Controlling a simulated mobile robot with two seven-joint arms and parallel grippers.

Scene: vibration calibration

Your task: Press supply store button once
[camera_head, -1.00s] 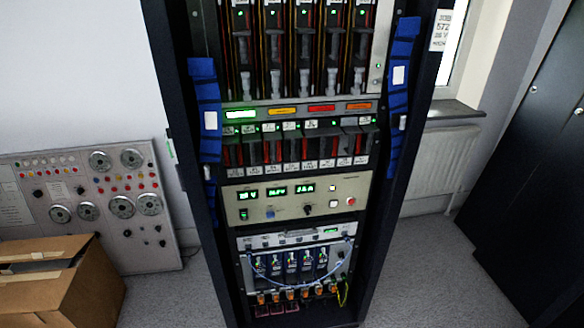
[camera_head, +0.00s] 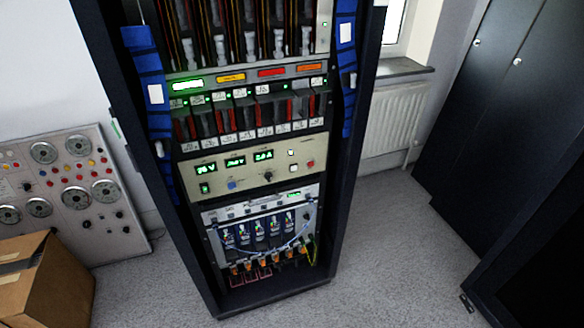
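The supply panel (camera_head: 217,172), a beige unit with three green digital readouts, sits in the middle of a tall dark rack. On it are a green switch (camera_head: 204,188), a blue button (camera_head: 231,184), a dark knob (camera_head: 267,176), two small pale buttons (camera_head: 293,168) at the right and a red button (camera_head: 310,163). The labels are too small to read, so I cannot tell which is the store button. Neither of my grippers is in view.
The rack (camera_head: 342,170) holds modules above the panel and a cabled unit (camera_head: 262,235) below. A grey gauge panel (camera_head: 70,190) and a cardboard box (camera_head: 60,290) stand at left. Dark cabinets (camera_head: 480,130) stand at right. The floor (camera_head: 400,270) between rack and cabinets is clear.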

